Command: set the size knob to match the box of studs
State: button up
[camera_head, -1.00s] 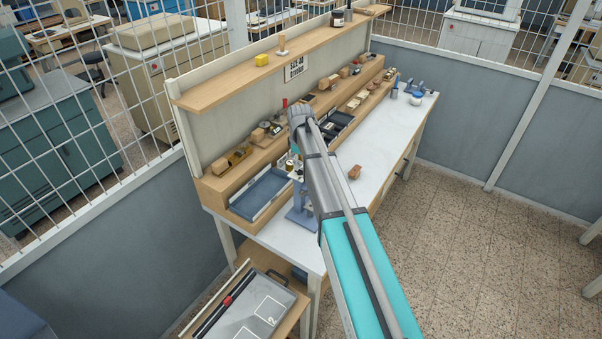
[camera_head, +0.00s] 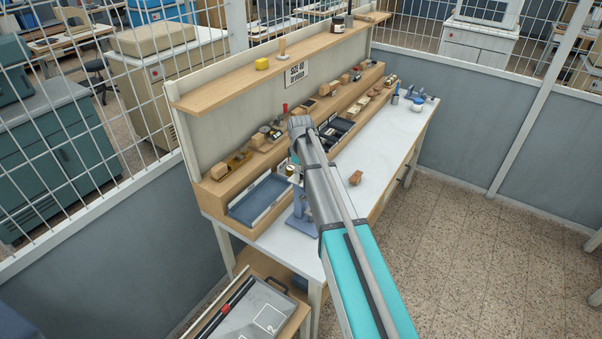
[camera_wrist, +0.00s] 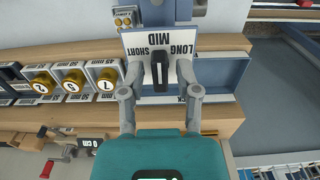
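In the wrist view a black knob (camera_wrist: 160,72) stands in front of a white plate (camera_wrist: 135,44) lettered SHORT, MID and LONG. A pale mark shows on the knob, but I cannot tell surely which word it points at. My gripper (camera_wrist: 160,76) is open, with one finger on each side of the knob and a gap on both sides. A small box with gold studs (camera_wrist: 126,18) is at the top of the wrist view; its label is too small to read. In the head view my arm hides the gripper and the knob.
Boxes with numbered gold discs (camera_wrist: 73,84) stand left of the plate in the wrist view. The floor at right is clear.

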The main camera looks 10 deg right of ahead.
grip_shut()
jog(key=shift+m, duration=0.4)
jog(key=m, duration=1.1)
jog(key=shift+s+a, duration=0.1)
jog(key=shift+a, duration=0.05)
dwell(0.4)
jog(key=shift+o, duration=1.7)
grip_release()
jog(key=shift+n, duration=0.3)
